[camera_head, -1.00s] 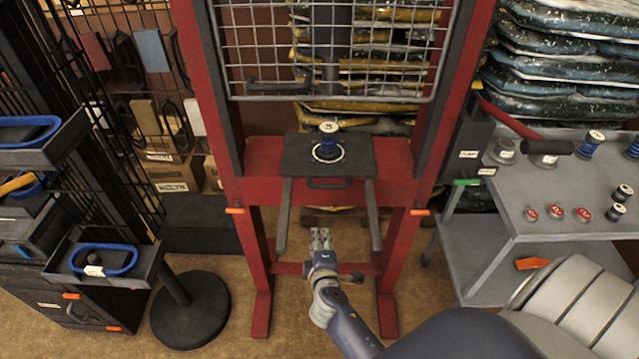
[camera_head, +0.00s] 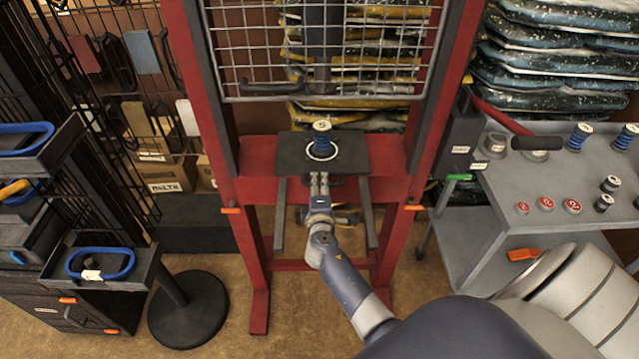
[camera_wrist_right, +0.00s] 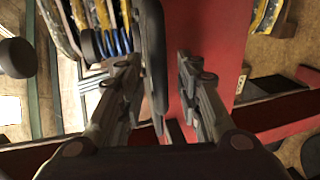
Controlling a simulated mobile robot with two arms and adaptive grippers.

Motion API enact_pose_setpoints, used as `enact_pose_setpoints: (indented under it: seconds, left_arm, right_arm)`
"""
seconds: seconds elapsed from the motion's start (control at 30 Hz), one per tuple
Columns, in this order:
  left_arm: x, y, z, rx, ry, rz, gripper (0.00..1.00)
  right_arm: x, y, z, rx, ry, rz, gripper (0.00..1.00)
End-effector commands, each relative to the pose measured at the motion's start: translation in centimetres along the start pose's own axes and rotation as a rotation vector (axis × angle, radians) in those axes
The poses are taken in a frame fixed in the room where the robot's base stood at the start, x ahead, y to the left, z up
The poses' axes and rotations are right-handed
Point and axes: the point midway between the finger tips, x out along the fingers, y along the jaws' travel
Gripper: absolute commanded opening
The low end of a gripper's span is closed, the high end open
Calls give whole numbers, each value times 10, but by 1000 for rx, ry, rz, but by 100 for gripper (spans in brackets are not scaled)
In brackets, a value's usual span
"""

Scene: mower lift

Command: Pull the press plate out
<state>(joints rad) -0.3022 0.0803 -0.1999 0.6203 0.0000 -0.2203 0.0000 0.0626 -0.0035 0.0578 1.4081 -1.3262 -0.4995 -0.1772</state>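The press plate (camera_head: 290,155) is a flat dark slab lying in the red press frame, on the two grey rails. A blue spring with a pale cap (camera_head: 322,138) stands upright on it inside a white ring. The plate's front handle (camera_head: 338,181) is partly hidden by my right gripper (camera_head: 319,179). In the right wrist view my right gripper (camera_wrist_right: 158,76) has its fingers apart, with the dark plate and handle (camera_wrist_right: 158,105) between them. I see no clear contact on both sides. My left gripper is not in view.
The red press frame (camera_head: 400,200) has uprights on both sides and a wire guard (camera_head: 330,60) above the plate. A grey cart (camera_head: 550,190) with springs and red-topped parts stands right. A black round base (camera_head: 188,310) and a tray with a blue ring (camera_head: 100,262) are left.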

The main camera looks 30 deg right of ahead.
Motion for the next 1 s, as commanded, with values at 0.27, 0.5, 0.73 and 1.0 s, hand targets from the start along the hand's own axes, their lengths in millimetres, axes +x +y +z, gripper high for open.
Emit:
enact_pose_setpoints:
  seconds: [0.27,0.5,0.73,1.0]
  left_arm:
    - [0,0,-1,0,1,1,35]
    - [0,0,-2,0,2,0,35]
    - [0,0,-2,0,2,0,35]
    - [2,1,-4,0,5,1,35]
  right_arm:
    - [13,0,0,1,1,0,32]
    - [13,0,0,1,0,0,30]
    - [13,0,0,0,0,-1,0]
    - [13,-1,0,0,1,-1,0]
